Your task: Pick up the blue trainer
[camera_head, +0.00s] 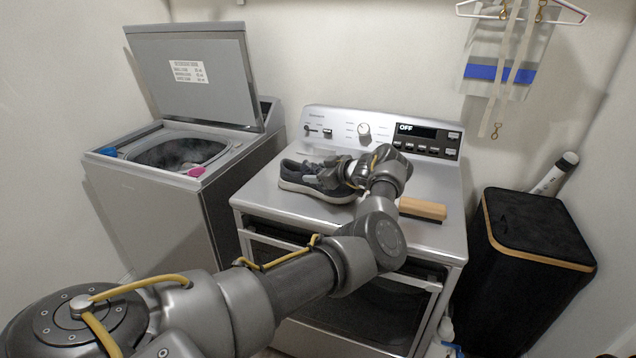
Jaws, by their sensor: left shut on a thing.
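A dark grey-blue trainer (296,183) with a pale sole lies on top of the silver front-loading appliance (432,236). It is the only shoe in view. My left gripper (318,171) reaches in over the appliance top and is shut on the trainer's upper at its right part. The gripper and wrist hide some of the shoe. The sole appears to be at or very near the surface; I cannot tell if it touches. My right gripper is not in view.
A wooden-backed brush (422,208) lies right of my wrist on the appliance top. A topload washer (152,205) with raised lid (195,75) stands left. A black hamper (535,235) stands right. Cloth and straps hang on the back wall.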

